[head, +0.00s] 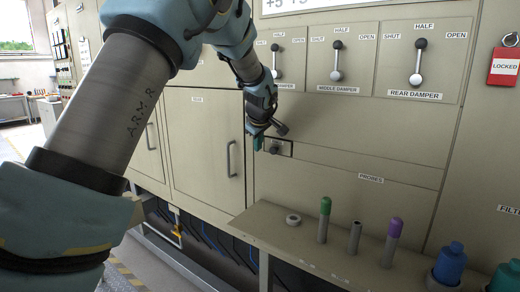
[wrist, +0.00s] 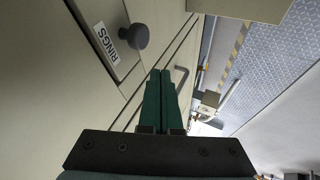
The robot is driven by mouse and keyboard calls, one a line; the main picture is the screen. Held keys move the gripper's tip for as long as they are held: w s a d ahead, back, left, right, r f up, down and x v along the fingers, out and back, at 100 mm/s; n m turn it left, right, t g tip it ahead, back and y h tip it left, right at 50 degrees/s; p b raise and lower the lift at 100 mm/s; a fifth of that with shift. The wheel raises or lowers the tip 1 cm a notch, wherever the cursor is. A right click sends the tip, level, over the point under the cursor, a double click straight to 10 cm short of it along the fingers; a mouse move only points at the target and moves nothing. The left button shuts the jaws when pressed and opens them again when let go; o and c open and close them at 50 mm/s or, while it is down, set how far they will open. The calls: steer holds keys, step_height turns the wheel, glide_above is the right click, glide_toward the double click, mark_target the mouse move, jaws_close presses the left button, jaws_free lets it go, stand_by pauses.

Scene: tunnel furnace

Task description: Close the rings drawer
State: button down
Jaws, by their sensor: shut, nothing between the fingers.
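The rings drawer (head: 286,149) is a small beige front in the cabinet face, partly hidden by my gripper in the head view. In the wrist view its front (wrist: 98,22) carries a white RINGS label (wrist: 106,43) and a dark round knob (wrist: 134,36). Dark lines edge the front; I cannot tell whether it stands out from the cabinet. My gripper (wrist: 160,72) has its green fingers pressed together, with nothing between them. The fingertips are near the knob, apart from it in the wrist view. In the head view my gripper (head: 258,142) is at the drawer's left end.
Damper levers (head: 337,62) are above. A cabinet door with a handle (head: 231,158) is at left. A red locked tag (head: 504,66) hangs at upper right.

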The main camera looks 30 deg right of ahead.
steer(key=b+v, duration=0.4)
steer(key=v, duration=0.6)
steer(key=a+f+m+g+y, duration=0.1)
steer(key=a+f, duration=0.4)
steer(key=a, duration=0.6)
steer(key=a+f+m+g+y, duration=0.1)
steer(key=a+f, duration=0.5)
steer(key=a, duration=0.5)
steer(key=s+a+f+m+g, duration=0.1)
steer(key=s+a+f, duration=0.4)
steer(key=s+a, duration=0.3)
steer(key=s+a+f+m+g, duration=0.2)
steer(key=s+a+f, duration=0.2)
steer(key=s+a, duration=0.4)
steer(key=a, duration=0.2)
steer(key=shift+s+a+f+m+y, duration=0.3)
steer(key=shift+s+f, duration=0.1)
